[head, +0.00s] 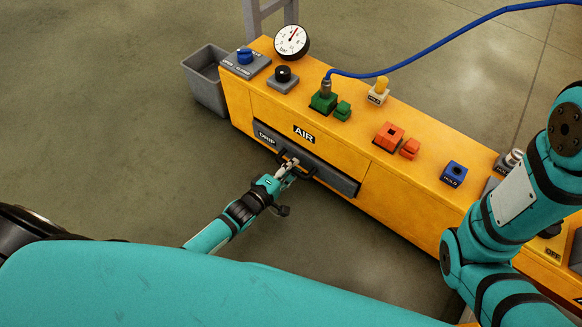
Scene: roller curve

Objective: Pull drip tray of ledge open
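The yellow ledge (236,98) runs diagonally from upper left to lower right. Its drip tray (340,180) has a dark grey front labelled DRIP, set low in the ledge's front face under the AIR label. A dark bar handle (311,172) is on the tray front. My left gripper (289,166) is at this handle, its fingertips overlapping it in the picture. The fingers are too small to tell whether they are closed on it. The tray front looks nearly flush with the ledge. My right arm is at the right; its gripper is not in view.
On the ledge top are a pressure gauge (291,41), a black knob (283,74), a green fitting (323,101) with a blue hose (440,48), red blocks (389,135) and a blue HOLD button (454,172). A grey bin (206,80) stands at the left end. Floor before the tray is clear.

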